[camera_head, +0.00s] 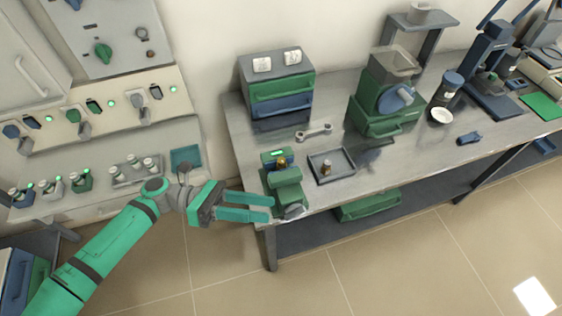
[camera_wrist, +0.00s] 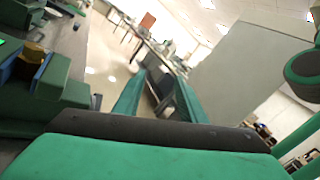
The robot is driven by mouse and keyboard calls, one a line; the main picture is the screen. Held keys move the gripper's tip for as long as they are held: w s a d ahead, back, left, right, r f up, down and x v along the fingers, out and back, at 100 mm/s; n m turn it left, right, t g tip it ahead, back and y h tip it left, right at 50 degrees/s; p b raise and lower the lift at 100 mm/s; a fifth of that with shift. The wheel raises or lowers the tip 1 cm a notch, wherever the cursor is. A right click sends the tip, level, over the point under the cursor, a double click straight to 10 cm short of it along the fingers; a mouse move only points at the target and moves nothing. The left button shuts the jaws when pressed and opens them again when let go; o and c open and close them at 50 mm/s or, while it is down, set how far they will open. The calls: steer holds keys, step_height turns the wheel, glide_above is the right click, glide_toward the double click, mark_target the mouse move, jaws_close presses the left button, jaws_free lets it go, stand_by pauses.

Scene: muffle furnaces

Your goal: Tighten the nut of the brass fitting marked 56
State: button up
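A small brass fitting (camera_head: 282,163) stands in the green and blue vise (camera_head: 285,178) at the front left corner of the bench. A yellow-brown part on the vise (camera_wrist: 62,88) shows at the left edge of the wrist view, probably the same fitting (camera_wrist: 34,52). Another small brass-coloured fitting (camera_head: 326,168) stands in a dark tray to the right of the vise. No number is legible on either.
The tray (camera_head: 346,178) lies on the steel bench (camera_head: 240,130). A drawer box (camera_head: 283,100) and a green machine (camera_head: 375,120) stand behind. A sloped control panel (camera_head: 90,110) and a shelf with valves lie left. The floor in front is clear.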

steer(key=s+f+m+t+y, duration=0.6)
steer(key=s+m+t, duration=0.3)
steer(key=m, duration=0.8)
steer(key=s+f+m+t+y, duration=0.6)
steer(key=s+f+m+t, duration=0.2)
steer(key=m, duration=0.9)
steer(key=shift+s+m+t, duration=0.3)
steer(key=shift+s+t, duration=0.6)
steer(key=shift+t, duration=0.2)
steer(key=d+n+y, duration=0.1)
steer(key=n+y, duration=0.1)
steer(key=n, duration=0.1)
steer(key=d+n+y, duration=0.1)
steer(key=d+n, duration=0.1)
steer(key=n, duration=0.1)
steer(key=s+d+n+y, duration=0.1)
steer(key=n+y, duration=0.1)
steer(key=n, duration=0.2)
steer(key=shift+d+r+y, duration=0.15)
steer(key=shift+d+y, duration=0.1)
steer(key=shift+y, duration=0.05)
steer(key=shift+c, duration=0.9)
steer(key=d+n+g, duration=0.1)
steer(key=n, duration=0.1)
steer(key=shift+d+n+y, duration=0.2)
steer(key=shift+n+y, duration=0.1)
